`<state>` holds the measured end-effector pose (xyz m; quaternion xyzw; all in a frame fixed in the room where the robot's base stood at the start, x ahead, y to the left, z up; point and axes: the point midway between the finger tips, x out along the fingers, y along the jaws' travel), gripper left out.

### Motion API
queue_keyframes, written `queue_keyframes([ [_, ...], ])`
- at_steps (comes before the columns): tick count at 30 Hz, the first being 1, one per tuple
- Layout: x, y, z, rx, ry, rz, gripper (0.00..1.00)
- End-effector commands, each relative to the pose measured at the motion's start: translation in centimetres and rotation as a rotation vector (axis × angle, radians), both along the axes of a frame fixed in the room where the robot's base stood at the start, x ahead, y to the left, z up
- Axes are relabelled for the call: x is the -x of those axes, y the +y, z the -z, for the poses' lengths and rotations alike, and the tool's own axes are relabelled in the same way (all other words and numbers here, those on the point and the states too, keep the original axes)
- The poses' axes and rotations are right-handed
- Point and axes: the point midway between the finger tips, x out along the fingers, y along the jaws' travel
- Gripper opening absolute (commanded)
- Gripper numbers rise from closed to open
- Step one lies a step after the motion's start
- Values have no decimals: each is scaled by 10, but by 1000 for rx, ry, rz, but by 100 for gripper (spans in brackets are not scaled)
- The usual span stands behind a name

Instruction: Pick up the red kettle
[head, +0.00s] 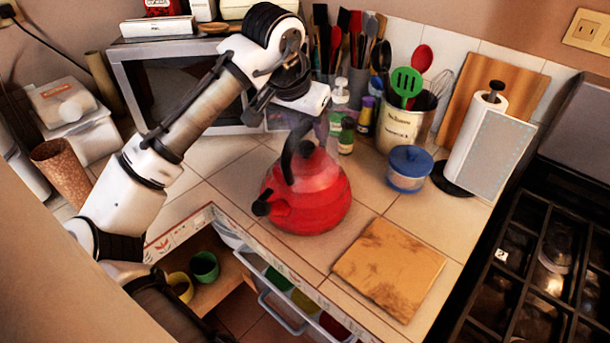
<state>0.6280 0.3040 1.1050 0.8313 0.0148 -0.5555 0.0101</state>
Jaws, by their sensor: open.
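The red kettle (318,198) stands upright on the tiled counter near its front edge. Its black spout points to the lower left, and its dark handle arches above the lid. My gripper (292,112) is above the kettle, close to the top of the handle in the picture. It is open and holds nothing. The fingers are small and dark here, so I cannot tell whether they touch the handle or how they sit around it.
A wooden board (390,268) lies right of the kettle. A blue-lidded pot (409,168), a utensil crock (402,127) and small bottles stand behind. A microwave (180,92) is at the back left. An open drawer (285,308) is below the front edge; a stove (545,255) is at right.

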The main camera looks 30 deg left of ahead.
Motion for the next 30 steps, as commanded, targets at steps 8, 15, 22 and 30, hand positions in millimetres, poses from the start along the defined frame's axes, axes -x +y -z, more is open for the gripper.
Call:
queue_keyframes([
  [8,0,0,0,0,0,0,13],
  [15,0,0,-1,0,0,0,0],
  [22,0,0,-3,-2,-6,1,0],
  [30,0,0,-5,-1,-5,1,0],
])
